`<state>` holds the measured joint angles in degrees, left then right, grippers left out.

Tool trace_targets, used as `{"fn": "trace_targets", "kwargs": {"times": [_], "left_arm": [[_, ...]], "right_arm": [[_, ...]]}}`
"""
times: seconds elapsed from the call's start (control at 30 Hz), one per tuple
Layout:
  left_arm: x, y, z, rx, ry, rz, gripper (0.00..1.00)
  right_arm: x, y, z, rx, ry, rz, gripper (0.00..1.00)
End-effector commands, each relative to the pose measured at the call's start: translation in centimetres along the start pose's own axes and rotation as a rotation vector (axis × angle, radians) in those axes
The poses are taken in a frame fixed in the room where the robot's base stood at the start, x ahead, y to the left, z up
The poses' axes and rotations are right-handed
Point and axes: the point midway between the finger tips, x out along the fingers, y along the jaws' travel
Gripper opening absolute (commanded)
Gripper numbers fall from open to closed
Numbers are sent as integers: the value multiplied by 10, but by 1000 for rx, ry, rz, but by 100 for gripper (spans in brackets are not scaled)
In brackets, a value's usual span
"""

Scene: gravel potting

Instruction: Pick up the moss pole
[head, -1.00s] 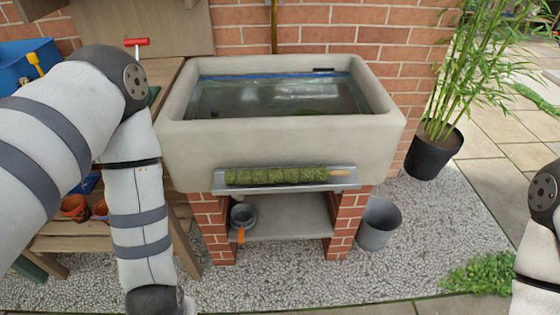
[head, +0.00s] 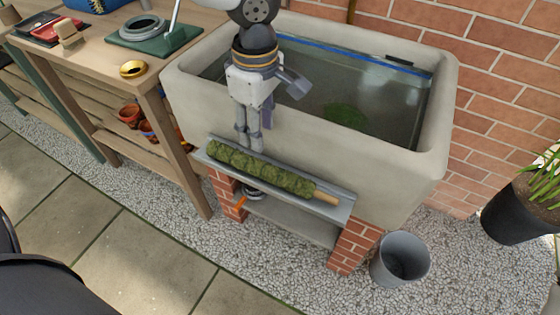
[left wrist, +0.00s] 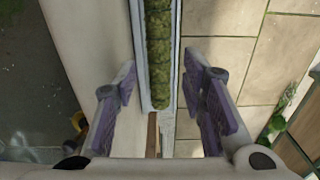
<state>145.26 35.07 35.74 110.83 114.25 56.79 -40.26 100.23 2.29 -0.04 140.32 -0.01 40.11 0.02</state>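The moss pole (head: 262,170) is a green, mossy rod with a bare wooden end. It lies on the narrow grey ledge (head: 343,208) along the front of the stone sink. Whether the fingertips touch the ledge is unclear. My right gripper is not in view.
The stone sink (head: 420,160) with water stands behind the ledge, on brick legs. A grey bucket (head: 400,260) stands on gravel at the right. A wooden bench (head: 100,65) is at the left. A black plant pot (head: 515,212) is at the far right.

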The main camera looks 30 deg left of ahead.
Motion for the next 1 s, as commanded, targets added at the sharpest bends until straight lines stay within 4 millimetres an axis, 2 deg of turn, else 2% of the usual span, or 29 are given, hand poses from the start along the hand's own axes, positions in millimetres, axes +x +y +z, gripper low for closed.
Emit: {"fn": "trace_targets", "kwargs": {"times": [0.1,0.3,0.47,0.7,0.8,1.0], "left_arm": [[0,1,4,-16,-24,-4,38],[46,0,4,-15,-25,-12,38],[66,1,4,-16,-24,-7,38],[109,2,-3,-14,-22,-7,38],[116,2,-4,-16,-23,-3,38],[115,3,-4,-16,-23,-1,35]], "right_arm": [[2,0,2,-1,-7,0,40],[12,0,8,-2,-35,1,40],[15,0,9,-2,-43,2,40],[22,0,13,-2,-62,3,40],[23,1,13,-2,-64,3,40],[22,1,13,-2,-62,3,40]]}}
